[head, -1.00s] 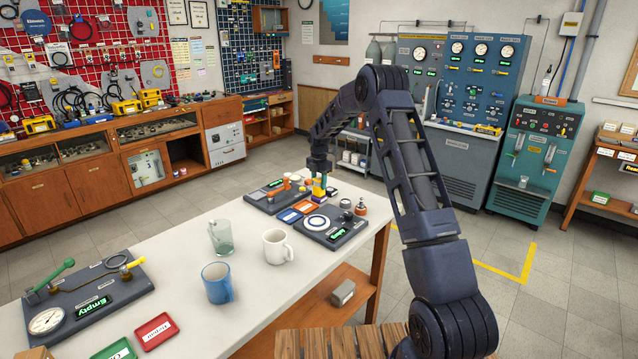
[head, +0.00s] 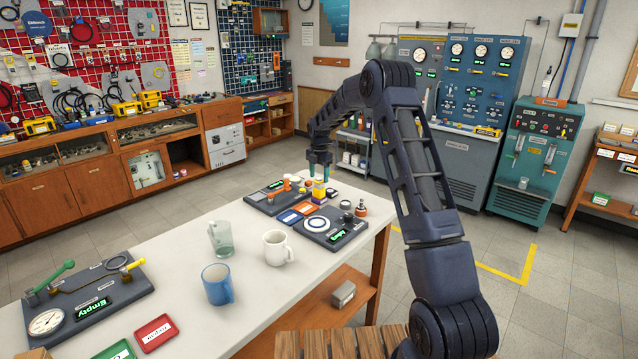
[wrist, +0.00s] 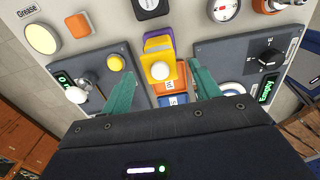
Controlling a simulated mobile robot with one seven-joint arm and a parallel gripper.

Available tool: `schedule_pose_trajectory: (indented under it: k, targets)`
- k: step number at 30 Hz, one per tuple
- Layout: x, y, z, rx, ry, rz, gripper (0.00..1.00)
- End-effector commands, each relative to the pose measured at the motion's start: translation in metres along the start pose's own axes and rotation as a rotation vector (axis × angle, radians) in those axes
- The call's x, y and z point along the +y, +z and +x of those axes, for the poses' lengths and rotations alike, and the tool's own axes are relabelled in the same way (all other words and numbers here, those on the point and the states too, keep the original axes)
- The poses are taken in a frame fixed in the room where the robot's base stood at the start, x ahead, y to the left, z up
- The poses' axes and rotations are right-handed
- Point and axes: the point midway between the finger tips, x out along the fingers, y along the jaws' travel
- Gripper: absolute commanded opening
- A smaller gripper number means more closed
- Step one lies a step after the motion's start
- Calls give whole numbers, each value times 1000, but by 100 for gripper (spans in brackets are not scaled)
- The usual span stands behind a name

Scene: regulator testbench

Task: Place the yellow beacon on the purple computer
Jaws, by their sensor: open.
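The yellow beacon (head: 319,182), with a pale rounded top, stands upright among small items at the far end of the white table. In the wrist view the beacon (wrist: 161,70) is between and beyond my fingers. The purple computer (wrist: 157,37) shows around and under it, and the beacon appears to rest on it. Only a little of the computer (head: 322,195) shows in the head view. My gripper (head: 319,160), with teal fingers, is open and empty above the beacon, apart from it. In the wrist view a finger of my gripper (wrist: 160,92) is on each side.
Dark instrument panels flank the beacon, one left (wrist: 105,75) and one right (wrist: 240,55). A glass (head: 221,238), a white mug (head: 277,248) and a blue mug (head: 217,284) stand nearer on the table.

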Motion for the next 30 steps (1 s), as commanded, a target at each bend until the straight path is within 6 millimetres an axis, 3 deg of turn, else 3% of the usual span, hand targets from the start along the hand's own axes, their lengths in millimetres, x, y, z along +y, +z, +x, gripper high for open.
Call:
schedule_pose_trajectory:
  k: [9,22,26,30]
  targets:
    - [0,0,-56,0,1,-1,62]
    - [-4,-1,-82,-3,2,16,62]
    - [-22,-4,-104,-17,12,94,62]
    - [-57,-13,-141,-37,32,245,62]
